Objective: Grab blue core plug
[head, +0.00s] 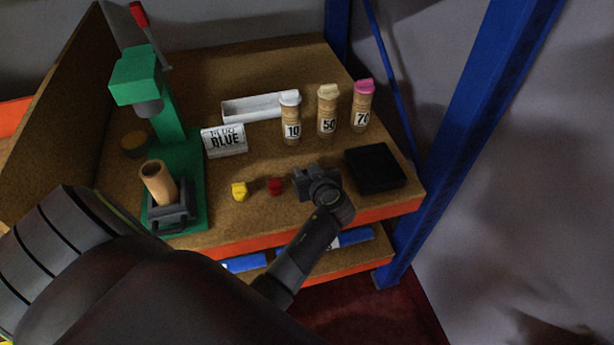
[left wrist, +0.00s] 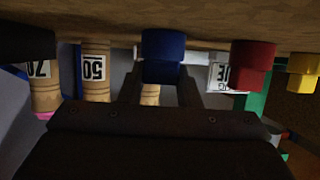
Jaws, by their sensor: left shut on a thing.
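The blue core plug (left wrist: 163,57) shows in the left wrist view between the two fingers of my left gripper (left wrist: 162,88), at the brown work surface. My left gripper (head: 312,180) is shut on it. In the head view the gripper and wrist hide the plug. A red plug (head: 275,186) and a yellow plug (head: 239,191) stand to the left of the gripper on the work surface. The red plug (left wrist: 252,62) and yellow plug (left wrist: 302,70) also show in the left wrist view, to the right of the blue one. My right gripper is not in view.
A green press (head: 181,150) holding a cardboard tube (head: 158,183) stands at left. A sign reading BLUE (head: 224,141), a white tray (head: 250,108) and tubes marked 10 (head: 291,117), 50 (head: 327,110) and 70 (head: 361,106) stand behind. A black pad (head: 375,167) lies right.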

